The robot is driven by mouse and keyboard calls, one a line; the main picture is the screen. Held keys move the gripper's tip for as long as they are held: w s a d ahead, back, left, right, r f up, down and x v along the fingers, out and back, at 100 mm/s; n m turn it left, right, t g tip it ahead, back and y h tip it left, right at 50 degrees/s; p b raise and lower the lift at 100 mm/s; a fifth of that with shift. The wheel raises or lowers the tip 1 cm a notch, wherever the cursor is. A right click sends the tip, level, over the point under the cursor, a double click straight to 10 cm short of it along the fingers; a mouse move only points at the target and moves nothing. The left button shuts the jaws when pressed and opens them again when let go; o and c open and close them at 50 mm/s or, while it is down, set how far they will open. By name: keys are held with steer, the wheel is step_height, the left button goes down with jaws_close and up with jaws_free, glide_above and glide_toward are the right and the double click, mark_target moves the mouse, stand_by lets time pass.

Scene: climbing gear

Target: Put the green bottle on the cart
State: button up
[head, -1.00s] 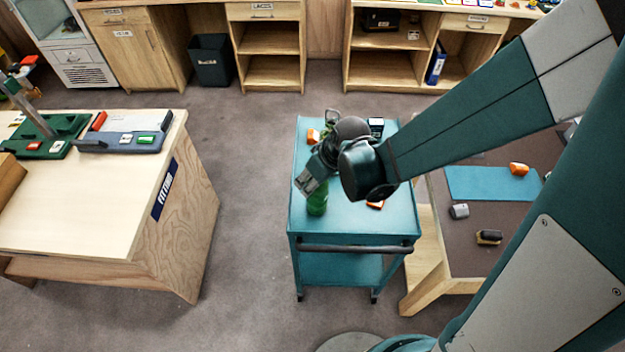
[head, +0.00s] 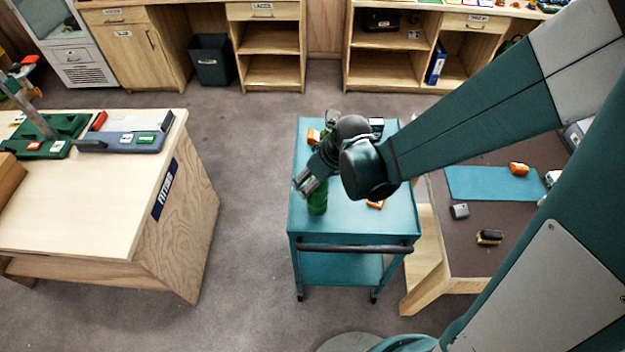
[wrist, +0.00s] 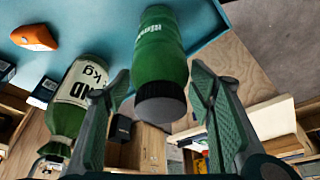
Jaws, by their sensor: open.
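The green bottle (head: 317,200) with a black cap stands on the teal cart (head: 350,222), near the left edge of its top. In the wrist view the bottle (wrist: 162,58) has its capped end towards me and its far end against the teal top. My gripper (head: 306,184) is at the bottle's upper part, tilted down from the right. In the wrist view its two fingers (wrist: 160,108) are spread apart, one on each side of the capped end, with gaps visible. The gripper hides part of the bottle in the head view.
Orange items (head: 375,204) and a dark box (head: 376,126) also sit on the cart. A wooden table (head: 90,200) stands left across clear floor; a brown-topped table (head: 470,215) adjoins the cart's right.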

steer(key=shift+p+v, duration=0.7)
steer(key=shift+v, duration=5.05)
steer(key=s+d+r+m+t+h, duration=0.1)
steer(key=s+d+r+m, duration=0.2)
steer(key=d, duration=0.4)
steer(key=s+d+r+m+t+h, duration=0.1)
steer(key=s+d+r+m, duration=0.2)
steer(key=d+r, duration=0.3)
steer(key=s+d+r+m+t+h, duration=0.1)
steer(key=s+d+r+m+t, duration=0.1)
steer(key=d+r, duration=0.3)
steer(key=s+d+m, duration=0.1)
steer(key=d, duration=0.1)
steer(key=shift+s+d, duration=0.35)
